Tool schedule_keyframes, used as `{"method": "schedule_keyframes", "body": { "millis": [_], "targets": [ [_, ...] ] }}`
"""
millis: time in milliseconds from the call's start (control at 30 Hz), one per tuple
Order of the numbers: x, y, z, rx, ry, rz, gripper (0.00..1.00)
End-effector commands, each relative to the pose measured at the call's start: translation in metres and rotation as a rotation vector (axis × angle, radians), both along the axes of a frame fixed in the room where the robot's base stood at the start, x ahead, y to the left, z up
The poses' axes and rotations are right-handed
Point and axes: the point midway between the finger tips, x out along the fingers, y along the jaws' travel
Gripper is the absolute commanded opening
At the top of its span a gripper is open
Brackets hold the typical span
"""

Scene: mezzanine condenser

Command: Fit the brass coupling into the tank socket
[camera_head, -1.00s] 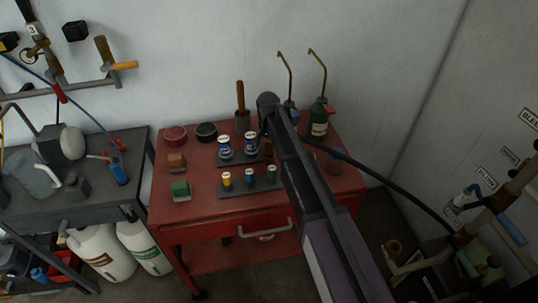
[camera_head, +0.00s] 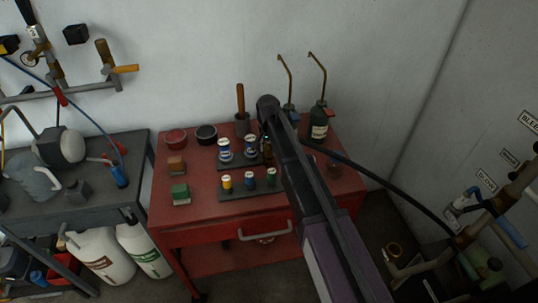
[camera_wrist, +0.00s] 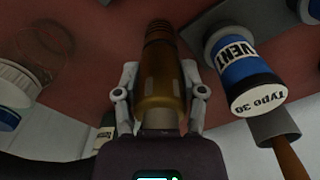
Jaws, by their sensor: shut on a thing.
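My gripper (camera_wrist: 160,74) is shut around a brass-brown, round piece (camera_wrist: 160,86) with a ribbed, narrower tip; it looks like the brass coupling. The ribbed tip points away from my palm, and a greyish section shows at its near end. In the head view my arm hides most of the gripper; a brown bit (camera_head: 267,154) shows beside the arm over the red cart.
The red cart (camera_head: 178,215) carries blue-and-white cans (camera_head: 224,150), small coloured cans, a green block (camera_head: 181,192) and a dark bottle (camera_head: 319,124). In the wrist view a blue labelled can (camera_wrist: 244,70) stands close right of the gripper. A black hose (camera_head: 405,190) crosses to the right.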

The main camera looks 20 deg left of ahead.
Motion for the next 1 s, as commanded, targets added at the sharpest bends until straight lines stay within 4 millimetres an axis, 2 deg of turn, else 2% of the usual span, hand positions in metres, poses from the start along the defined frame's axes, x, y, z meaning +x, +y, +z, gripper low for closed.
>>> {"method": "schedule_keyframes", "body": {
  "millis": [467, 667, 1000],
  "targets": [
    [0.0, 0.0, 0.009, 0.0, 0.0, 0.0, 0.0],
    [0.0, 0.0, 0.023, 0.0, 0.0, 0.0, 0.0],
    [0.0, 0.0, 0.058, 0.0, 0.0, 0.0, 0.0]
  ]
}}
